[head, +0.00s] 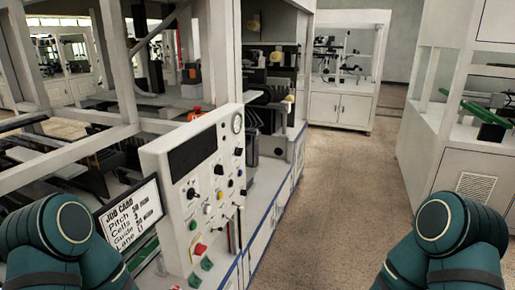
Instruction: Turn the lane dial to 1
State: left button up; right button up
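A white control panel (172,215) stands left of centre in the head view, its face turned toward the aisle. It carries several small black knobs, one of them at the left of the group (191,193). Their labels and pointer positions are too small to read, so I cannot tell which is the lane dial or its setting. A job card (130,213) at the panel's left lists Pitch, Cells, Guide and Lane; the Lane line appears to read 1. Teal links of my arms show at both bottom corners. Neither gripper is in view.
The panel also has a dark screen (193,155), a round gauge (237,123), a red button (200,249) and green buttons (207,263). White machine framing fills the left. A speckled floor aisle (345,190) is clear. A white cabinet (470,165) stands at the right.

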aim_at(238, 151)
jog(key=i+l, duration=0.15)
jog(key=l, duration=0.2)
jog(key=i+l, duration=0.1)
jog(key=l, duration=0.2)
jog(key=i+l, duration=0.15)
jog(key=l, duration=0.2)
jog(key=i+l, duration=0.15)
jog(key=l, duration=0.2)
jog(key=z, duration=0.05)
